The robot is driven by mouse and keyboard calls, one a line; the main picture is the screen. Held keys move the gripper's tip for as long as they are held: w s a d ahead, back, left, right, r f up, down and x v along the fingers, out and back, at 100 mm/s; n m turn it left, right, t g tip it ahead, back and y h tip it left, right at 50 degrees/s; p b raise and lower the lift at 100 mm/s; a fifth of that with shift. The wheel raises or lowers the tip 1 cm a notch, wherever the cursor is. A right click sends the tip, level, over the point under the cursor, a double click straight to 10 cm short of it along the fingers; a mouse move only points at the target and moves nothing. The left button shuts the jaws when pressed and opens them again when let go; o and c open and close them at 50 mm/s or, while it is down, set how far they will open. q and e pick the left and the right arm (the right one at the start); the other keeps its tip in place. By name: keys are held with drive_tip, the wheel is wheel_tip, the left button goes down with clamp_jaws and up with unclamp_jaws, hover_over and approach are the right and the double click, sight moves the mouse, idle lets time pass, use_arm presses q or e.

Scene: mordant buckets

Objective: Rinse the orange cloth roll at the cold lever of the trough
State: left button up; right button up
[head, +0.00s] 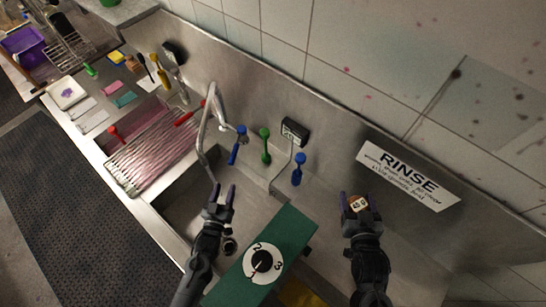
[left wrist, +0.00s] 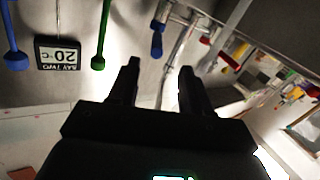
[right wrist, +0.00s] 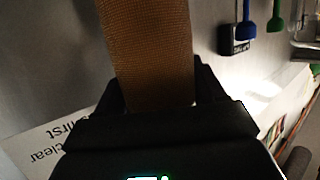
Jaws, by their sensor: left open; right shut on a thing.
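My right gripper (head: 357,196) is shut on the orange cloth roll (head: 358,204), held to the right of the trough below the RINSE sign; the roll fills the middle of the right wrist view (right wrist: 148,50). My left gripper (head: 220,190) is open and empty over the steel trough (head: 178,212). On the back wall are a blue lever (head: 238,148), a green lever (head: 265,148) and another blue lever (head: 299,168). In the left wrist view a blue lever (left wrist: 157,40) and the green lever (left wrist: 98,62) lie beyond the left fingers. A curved spout (head: 203,130) rises over the trough.
A green panel with a numbered dial (head: 285,240) stands between my arms. A temperature display (left wrist: 60,52) reads 20 °C, bay two. The RINSE sign (head: 408,175) is on the wall. A ribbed drainboard (head: 150,155) with red handles lies left of the trough.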

sight(236, 146)
use_arm(q)
drive_tip(key=shift+t, duration=0.3)
drive_tip(key=w, duration=0.4)
drive_tip(key=w+b, duration=0.1)
drive_tip(key=w, duration=0.4)
drive_tip(key=w+d+r, duration=0.1)
drive_tip(key=w, duration=0.4)
drive_tip(key=shift+w, duration=0.15)
clamp_jaws()
